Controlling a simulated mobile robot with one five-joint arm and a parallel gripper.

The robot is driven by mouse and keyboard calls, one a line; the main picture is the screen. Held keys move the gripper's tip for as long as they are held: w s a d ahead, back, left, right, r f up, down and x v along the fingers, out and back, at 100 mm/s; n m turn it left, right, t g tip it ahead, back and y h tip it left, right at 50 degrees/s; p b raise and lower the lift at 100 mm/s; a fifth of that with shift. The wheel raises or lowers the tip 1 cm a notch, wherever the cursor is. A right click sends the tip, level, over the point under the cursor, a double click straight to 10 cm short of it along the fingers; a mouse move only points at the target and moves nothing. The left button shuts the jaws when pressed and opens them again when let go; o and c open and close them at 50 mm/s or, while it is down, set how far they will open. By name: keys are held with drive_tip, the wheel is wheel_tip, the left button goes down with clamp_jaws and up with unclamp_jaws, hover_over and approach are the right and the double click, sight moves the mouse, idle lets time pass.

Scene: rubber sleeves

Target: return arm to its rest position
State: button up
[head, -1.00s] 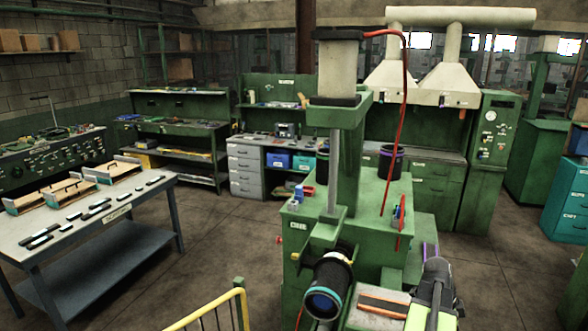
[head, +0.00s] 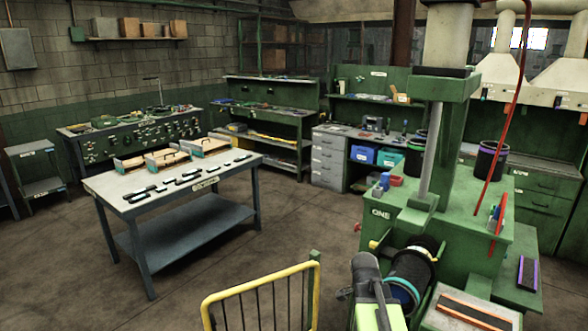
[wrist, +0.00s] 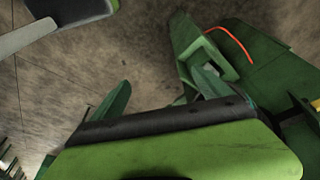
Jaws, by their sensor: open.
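My arm (head: 376,295), green and dark grey, rises at the bottom of the head view in front of the green machine. It stands close to the dark cylinder with the blue ring (head: 408,280), partly overlapping it in the picture. In the wrist view my gripper (wrist: 162,92) shows as two dark green fingers spread wide apart beyond a black bar and a light green cover. Nothing is between the fingers; bare concrete floor lies beyond them. The fingertips cannot be made out in the head view.
The green machine (head: 460,225) stands close on the right. A yellow railing (head: 262,283) is at the front. A work table (head: 120,195) with several black pieces and wooden trays stands at left. Open floor (head: 300,225) lies between table and machine.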

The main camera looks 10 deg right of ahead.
drive_tip(key=a+f+n+y+b, duration=0.1)
drive_tip(key=a+f+n, duration=0.1)
drive_tip(key=a+n, duration=0.6)
drive_tip(key=a+f+n+y+b, duration=0.1)
drive_tip(key=a+f+n+y, duration=0.1)
drive_tip(key=a+n, duration=0.7)
drive_tip(key=a, duration=0.6)
drive_tip(key=shift+w+a+f+n, duration=0.2)
drive_tip(key=shift+w+n, duration=0.05)
drive_tip(key=shift+n, duration=0.05)
